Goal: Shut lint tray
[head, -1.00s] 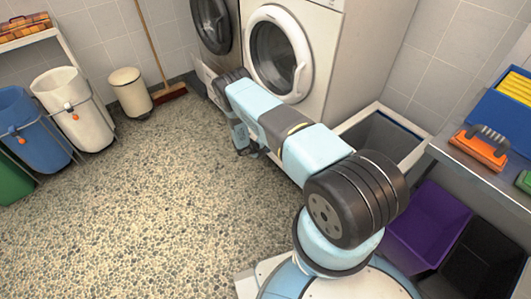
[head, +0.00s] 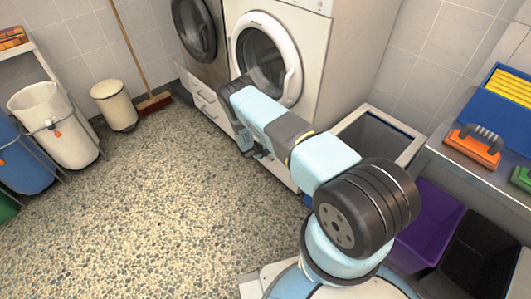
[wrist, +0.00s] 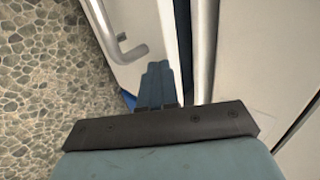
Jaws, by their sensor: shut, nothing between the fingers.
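In the wrist view a pale panel with a bent metal handle (wrist: 124,48) shows at the upper left; it looks like the lint tray front (wrist: 150,22). My gripper (wrist: 156,68) is shut and empty, its blue fingertips over the panel's lower part, just below and right of the handle. I cannot tell whether they touch it. In the head view my gripper (head: 246,146) is low, by the bottom of the white front-loading machine (head: 312,95). My arm hides part of that machine's base, and how far the tray stands out is unclear.
A grey machine (head: 193,30) with drawer fronts (head: 205,103) stands left of the white one. A broom (head: 152,100), a small bin (head: 115,107) and a white hamper (head: 55,125) stand further left. An open pale bin (head: 372,142) is on the right. The pebbled floor is clear.

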